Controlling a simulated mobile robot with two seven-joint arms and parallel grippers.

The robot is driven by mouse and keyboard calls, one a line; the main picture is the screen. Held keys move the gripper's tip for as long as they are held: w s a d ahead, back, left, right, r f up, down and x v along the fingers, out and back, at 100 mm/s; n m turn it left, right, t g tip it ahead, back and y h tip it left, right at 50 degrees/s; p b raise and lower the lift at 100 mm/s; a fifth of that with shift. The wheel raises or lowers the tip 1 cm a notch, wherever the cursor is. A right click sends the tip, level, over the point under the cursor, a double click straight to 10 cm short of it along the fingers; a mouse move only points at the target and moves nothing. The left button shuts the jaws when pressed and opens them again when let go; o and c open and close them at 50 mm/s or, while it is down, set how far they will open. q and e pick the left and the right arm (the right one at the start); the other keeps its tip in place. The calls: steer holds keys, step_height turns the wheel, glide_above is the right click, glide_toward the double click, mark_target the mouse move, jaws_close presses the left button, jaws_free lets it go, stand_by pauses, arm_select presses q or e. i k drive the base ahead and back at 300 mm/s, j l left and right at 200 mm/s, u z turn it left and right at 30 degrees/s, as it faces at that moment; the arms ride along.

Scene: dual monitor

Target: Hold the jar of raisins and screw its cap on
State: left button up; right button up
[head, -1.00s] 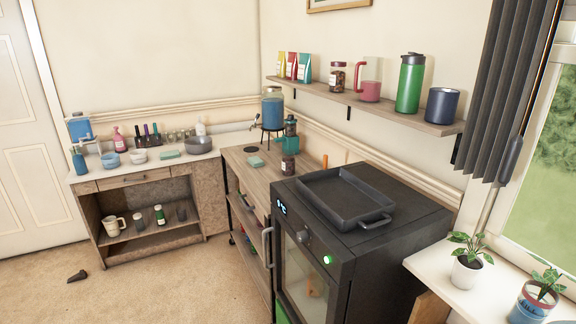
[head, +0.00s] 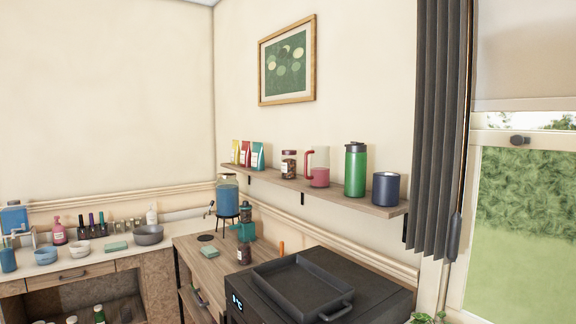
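A small jar with dark brown contents and a pale label (head: 288,165) stands upright on the wall shelf, between the coloured bags and the pink mug. Its top looks covered by a dark cap. A second small dark jar with a white label (head: 243,254) stands on the wooden counter beside the black oven. I cannot tell which of the two holds raisins, nor whether the counter jar has a cap on. No loose cap can be made out. Neither of my grippers is in view.
The wall shelf (head: 340,199) also holds a pink mug (head: 319,170), a green tumbler (head: 355,171) and a navy cup (head: 386,189). A black tray (head: 302,290) lies on the oven. A blue dispenser (head: 227,197) and a teal appliance (head: 244,229) stand behind the counter jar.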

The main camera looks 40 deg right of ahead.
mark_target(245, 257)
steer(key=i+j+z, duration=0.1)
steer(key=i+z, duration=0.4)
steer(key=i+j+z, duration=0.25)
steer(key=z, duration=0.25)
steer(key=i, duration=0.75)
